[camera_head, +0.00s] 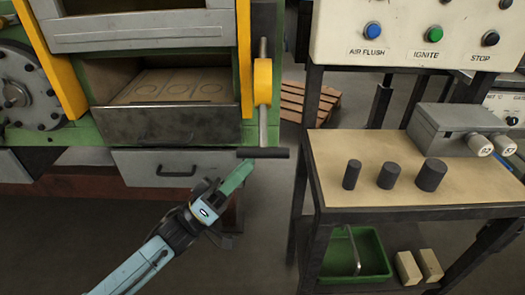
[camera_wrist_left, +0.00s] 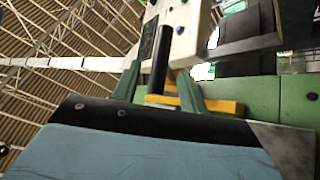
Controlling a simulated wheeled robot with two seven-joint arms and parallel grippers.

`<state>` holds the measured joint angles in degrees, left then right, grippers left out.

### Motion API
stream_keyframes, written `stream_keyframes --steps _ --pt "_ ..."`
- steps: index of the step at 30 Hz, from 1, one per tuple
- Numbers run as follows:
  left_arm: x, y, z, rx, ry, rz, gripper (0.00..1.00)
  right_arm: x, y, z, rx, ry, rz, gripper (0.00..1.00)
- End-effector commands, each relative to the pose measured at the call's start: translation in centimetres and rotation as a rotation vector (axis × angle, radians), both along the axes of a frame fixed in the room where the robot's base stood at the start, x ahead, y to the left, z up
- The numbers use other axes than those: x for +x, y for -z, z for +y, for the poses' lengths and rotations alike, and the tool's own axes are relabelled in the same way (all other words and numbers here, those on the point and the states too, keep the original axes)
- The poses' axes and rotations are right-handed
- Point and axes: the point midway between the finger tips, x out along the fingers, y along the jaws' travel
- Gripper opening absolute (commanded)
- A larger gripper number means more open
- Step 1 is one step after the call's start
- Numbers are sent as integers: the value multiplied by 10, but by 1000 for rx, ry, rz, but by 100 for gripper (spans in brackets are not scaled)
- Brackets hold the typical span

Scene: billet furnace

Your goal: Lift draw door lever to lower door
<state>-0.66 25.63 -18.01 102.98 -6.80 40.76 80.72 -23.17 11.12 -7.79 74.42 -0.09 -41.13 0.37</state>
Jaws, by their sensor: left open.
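The draw door lever (camera_head: 264,153) is a dark horizontal bar at the foot of a grey vertical rod, right of the furnace opening. In the left wrist view a black rod, seemingly the lever (camera_wrist_left: 160,62), shows between the two green fingers. My left gripper (camera_head: 240,170) is open, just below and beside the lever's left part; it also shows in the wrist view (camera_wrist_left: 158,88). Whether it touches the lever cannot be told. The grey draw door (camera_head: 140,32) seems raised, above the open chamber (camera_head: 165,85) with circles marked on its floor. My right gripper is out of view.
A yellow bracket (camera_head: 262,82) surrounds the rod. A grey drawer (camera_head: 180,170) lies below the opening. To the right, a table (camera_head: 340,140) holds several items, including dark cylinders (camera_head: 388,176) and a grey box (camera_head: 450,128). A green bin (camera_head: 365,255) stands beneath. Floor between is clear.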

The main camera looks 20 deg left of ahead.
Motion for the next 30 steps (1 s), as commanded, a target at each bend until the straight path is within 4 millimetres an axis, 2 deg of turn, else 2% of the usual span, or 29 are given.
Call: stream_keyframes --steps 3,9,21,30 --pt "13 -15 -14 -2 1 -3 43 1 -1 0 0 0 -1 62" --pt "27 -30 -29 -1 -1 0 43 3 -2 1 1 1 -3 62" --pt "31 -34 -33 1 -1 2 43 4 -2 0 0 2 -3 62" --pt "31 -34 -33 0 -1 1 5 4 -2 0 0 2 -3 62"
